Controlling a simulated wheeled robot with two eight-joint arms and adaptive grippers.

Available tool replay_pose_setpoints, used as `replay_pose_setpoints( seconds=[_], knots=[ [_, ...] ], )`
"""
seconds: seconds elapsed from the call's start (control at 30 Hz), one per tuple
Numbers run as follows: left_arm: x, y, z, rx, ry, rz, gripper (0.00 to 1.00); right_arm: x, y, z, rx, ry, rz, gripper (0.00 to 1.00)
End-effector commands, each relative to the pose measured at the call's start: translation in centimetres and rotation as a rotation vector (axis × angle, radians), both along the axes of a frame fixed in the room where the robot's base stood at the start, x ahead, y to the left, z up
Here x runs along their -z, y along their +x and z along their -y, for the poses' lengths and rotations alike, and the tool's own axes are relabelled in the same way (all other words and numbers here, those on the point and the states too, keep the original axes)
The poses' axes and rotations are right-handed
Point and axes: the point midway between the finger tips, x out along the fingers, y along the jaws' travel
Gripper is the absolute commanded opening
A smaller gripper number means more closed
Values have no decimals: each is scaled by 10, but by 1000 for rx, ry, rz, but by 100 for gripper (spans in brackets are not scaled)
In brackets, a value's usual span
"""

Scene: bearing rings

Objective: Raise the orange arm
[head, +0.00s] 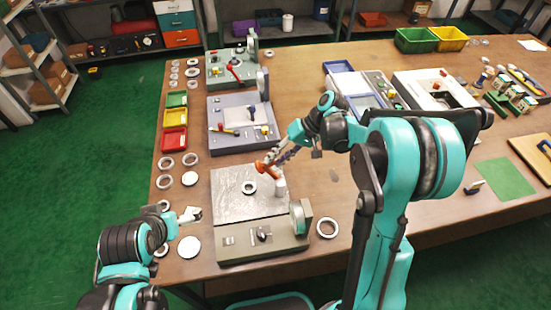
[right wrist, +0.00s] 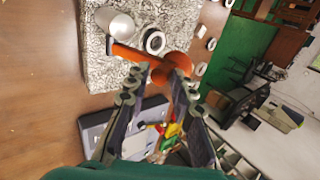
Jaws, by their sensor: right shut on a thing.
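The orange arm (head: 265,168) belongs to the nearest machine (head: 230,200), a grey fixture with a speckled plate, and reaches out from a pale metal post (head: 280,186). In the right wrist view the orange arm (right wrist: 130,52) runs from the silver post (right wrist: 116,22) to a round orange knob end. My right gripper (head: 272,162) is shut on this end, which sits between its fingertips (right wrist: 165,76). A metal ring (head: 249,187) lies on the plate beside the post; it also shows in the right wrist view (right wrist: 153,41). My left gripper (head: 192,215) is left of the machine; its finger gap is too small to judge.
Loose rings and discs lie along the table's left side, with another ring (head: 327,228) right of the machine. A second machine (head: 240,130) stands behind. Red (head: 174,140), yellow and green bins line its left. Bare table (head: 335,190) lies to the right.

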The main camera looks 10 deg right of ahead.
Motion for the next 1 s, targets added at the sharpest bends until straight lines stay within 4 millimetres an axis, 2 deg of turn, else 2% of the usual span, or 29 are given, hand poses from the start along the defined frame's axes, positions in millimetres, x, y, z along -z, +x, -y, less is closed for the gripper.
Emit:
replay_pose_setpoints(
  seconds=[0.03, 0.07, 0.1, 0.13, 0.17, 0.77, 0.87, 1.0],
  knots=[
    [2, 0, 0, 0, 0, 0, 100, 11, -4, 9, 2, -34, -11, 0],
    [2, 0, 0, 0, 0, 0, 100, 11, -4, 9, 2, -34, -10, 0],
    [2, 0, 0, 0, 0, 0, 100, 11, -4, 9, 2, -34, -10, 29],
    [2, 0, 0, 0, 0, 0, 100, 11, -4, 9, 2, -33, -10, 37],
    [2, 0, 0, 0, 0, 0, 100, 11, -4, 9, 2, -34, -10, 39],
    [1, 0, 0, 0, 0, 0, 100, 6, -3, 9, 2, -34, -6, 39],
    [1, 0, 0, 0, 0, 0, 100, -4, -3, 16, 3, -33, -6, 39],
    [1, 0, 0, 0, 0, 0, 100, -28, -4, 33, 4, -32, -7, 39]
  ],
)
